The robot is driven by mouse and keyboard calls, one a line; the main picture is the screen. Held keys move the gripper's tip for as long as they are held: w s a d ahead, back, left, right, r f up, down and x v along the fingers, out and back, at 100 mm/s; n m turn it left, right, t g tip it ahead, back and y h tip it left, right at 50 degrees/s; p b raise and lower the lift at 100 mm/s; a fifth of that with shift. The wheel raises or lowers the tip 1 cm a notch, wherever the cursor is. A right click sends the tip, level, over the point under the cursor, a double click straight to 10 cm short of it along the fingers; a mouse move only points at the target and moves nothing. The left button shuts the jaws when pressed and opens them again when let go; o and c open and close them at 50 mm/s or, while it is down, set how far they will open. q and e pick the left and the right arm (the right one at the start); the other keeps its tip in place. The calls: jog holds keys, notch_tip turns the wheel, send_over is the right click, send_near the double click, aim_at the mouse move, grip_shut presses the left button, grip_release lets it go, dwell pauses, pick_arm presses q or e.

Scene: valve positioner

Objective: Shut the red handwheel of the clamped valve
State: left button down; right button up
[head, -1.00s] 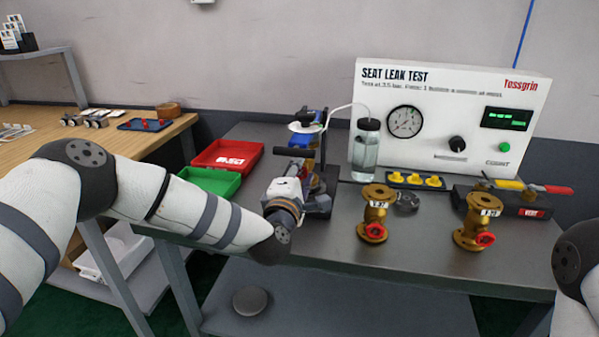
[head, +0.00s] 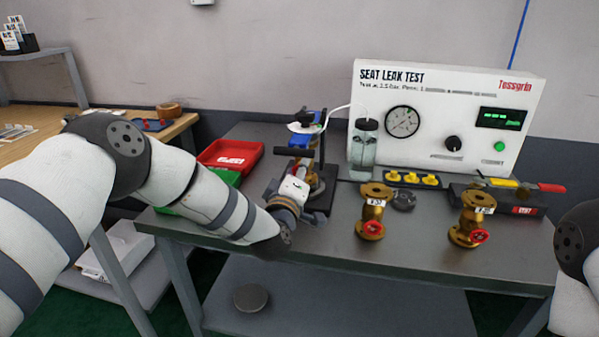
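The clamp stand (head: 326,150), with a black upright and a crossbar, is left of the middle of the bench. The clamped valve and its red handwheel are hidden behind my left wrist and gripper, and I cannot make them out. My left gripper (head: 297,187) is at the front of the clamp stand. Its fingers point away from me and are hidden, so I cannot see whether they are open or touching anything. My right gripper is out of view; only part of my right arm shows at the right edge.
Two loose brass valves (head: 374,210) (head: 470,218) with red handwheels stand on the bench (head: 330,243) to the right. Behind are a water jar (head: 363,150), yellow caps (head: 413,179) and the test panel (head: 440,125). Red (head: 232,155) and green trays lie left, the green partly behind my arm.

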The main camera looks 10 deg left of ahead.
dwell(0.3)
pick_arm(q)
jog(key=c, duration=1.2)
grip_release()
jog(key=shift+c, duration=0.2)
jog(key=shift+f, duration=0.1)
